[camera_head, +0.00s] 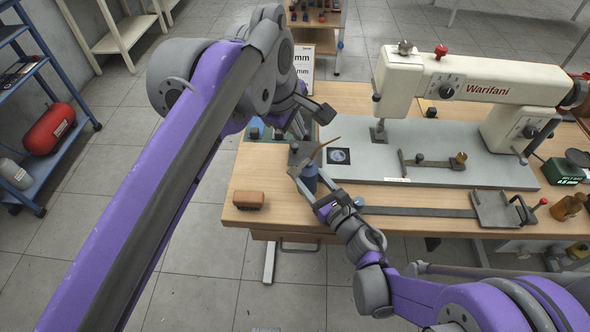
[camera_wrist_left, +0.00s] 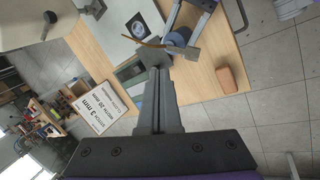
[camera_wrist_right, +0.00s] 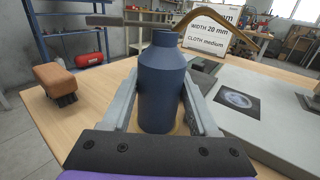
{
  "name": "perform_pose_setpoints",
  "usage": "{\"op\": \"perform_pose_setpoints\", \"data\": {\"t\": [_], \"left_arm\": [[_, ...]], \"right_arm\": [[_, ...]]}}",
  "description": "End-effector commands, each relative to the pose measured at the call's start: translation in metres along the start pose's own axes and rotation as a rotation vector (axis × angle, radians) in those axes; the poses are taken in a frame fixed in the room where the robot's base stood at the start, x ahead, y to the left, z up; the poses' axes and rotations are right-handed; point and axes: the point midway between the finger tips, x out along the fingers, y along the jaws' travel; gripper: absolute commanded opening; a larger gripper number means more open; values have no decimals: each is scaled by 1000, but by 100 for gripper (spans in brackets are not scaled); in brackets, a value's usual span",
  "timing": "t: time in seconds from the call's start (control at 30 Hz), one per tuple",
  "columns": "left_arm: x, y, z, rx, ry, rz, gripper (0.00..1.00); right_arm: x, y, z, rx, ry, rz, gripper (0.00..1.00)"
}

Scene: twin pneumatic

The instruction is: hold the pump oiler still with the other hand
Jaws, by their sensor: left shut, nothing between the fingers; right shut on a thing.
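The pump oiler, a dark blue bottle with a thin curved brown spout, stands upright near the bench's front left part; its body fills the middle of the right wrist view (camera_wrist_right: 162,88). My right gripper (camera_head: 306,183) is shut around the oiler's body, one finger on each side. In the left wrist view the oiler (camera_wrist_left: 179,38) is just beyond my left fingertips. My left gripper (camera_head: 300,150) is shut and empty, close to the oiler's top. I cannot tell whether it touches the oiler. In the head view the two grippers hide much of the oiler.
A brown brush (camera_head: 249,199) lies left of the oiler on the wooden bench (camera_head: 270,180). The white Warifani sewing machine (camera_head: 470,85) stands on a grey plate at right. A flat metal bar (camera_head: 420,211) lies along the front. A printed sign (camera_head: 304,62) stands behind.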

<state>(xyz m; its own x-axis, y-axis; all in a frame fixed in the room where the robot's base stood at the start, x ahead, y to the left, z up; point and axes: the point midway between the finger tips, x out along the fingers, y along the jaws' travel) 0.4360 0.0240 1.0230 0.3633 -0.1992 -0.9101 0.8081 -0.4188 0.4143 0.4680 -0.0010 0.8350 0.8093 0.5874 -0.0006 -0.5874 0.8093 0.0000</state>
Motion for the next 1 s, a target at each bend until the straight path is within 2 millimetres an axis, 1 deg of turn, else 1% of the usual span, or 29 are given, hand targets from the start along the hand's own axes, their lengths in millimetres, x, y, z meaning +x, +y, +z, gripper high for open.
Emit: {"op": "perform_pose_setpoints", "data": {"t": [0.03,0.1,0.2,0.3,0.4,0.57,0.87,1.0], "left_arm": [[-2,-4,0,-115,2,52,0],[-5,-5,-1,-279,-6,124,0],[-8,-8,-2,-483,-28,214,0],[-12,-11,-3,-640,-55,282,0],[-14,-13,-4,-746,-79,325,0],[-16,-14,-4,-816,-97,355,0],[-15,-13,-4,-819,-98,355,0],[-11,-15,-4,-818,-97,354,0]], "right_arm": [[0,0,0,0,0,0,0],[0,0,0,0,0,0,0],[0,0,0,0,0,0,0],[0,0,0,0,0,0,0],[0,0,0,0,0,0,0],[0,0,0,0,0,0,0],[0,0,0,0,0,0,0],[0,0,0,0,0,0,0]]}}
